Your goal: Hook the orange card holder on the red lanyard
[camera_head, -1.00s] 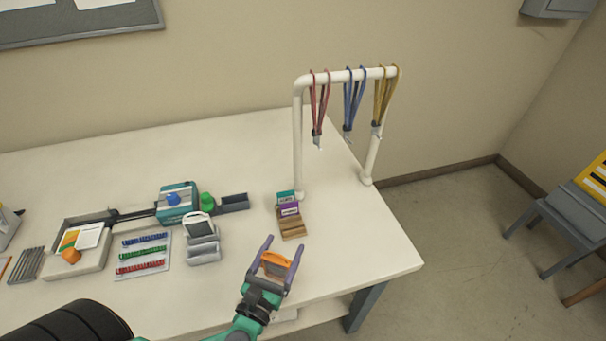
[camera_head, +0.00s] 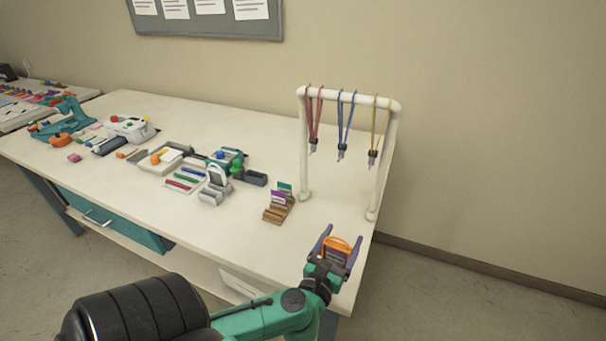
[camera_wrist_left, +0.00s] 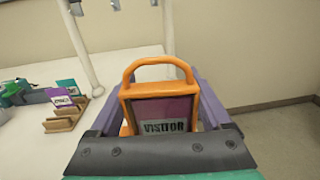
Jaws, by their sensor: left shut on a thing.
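My left gripper (camera_head: 336,254) is shut on the orange card holder (camera_head: 337,243), near the right front edge of the table. In the left wrist view the card holder (camera_wrist_left: 160,90) stands upright between the fingers, its loop at the top and a card marked "VISITOR" in it. The red lanyard (camera_head: 314,120) hangs at the left of the white rack (camera_head: 303,160), with a dark clip at its lower end. The holder is below and in front of the rack, apart from the lanyard. My right gripper is not in view.
A blue lanyard (camera_head: 346,125) and a yellow lanyard (camera_head: 374,135) hang to the right of the red one. A wooden card stand (camera_head: 277,212) holds teal and purple cards left of the rack. Several tools and trays cover the table (camera_head: 240,225) farther left.

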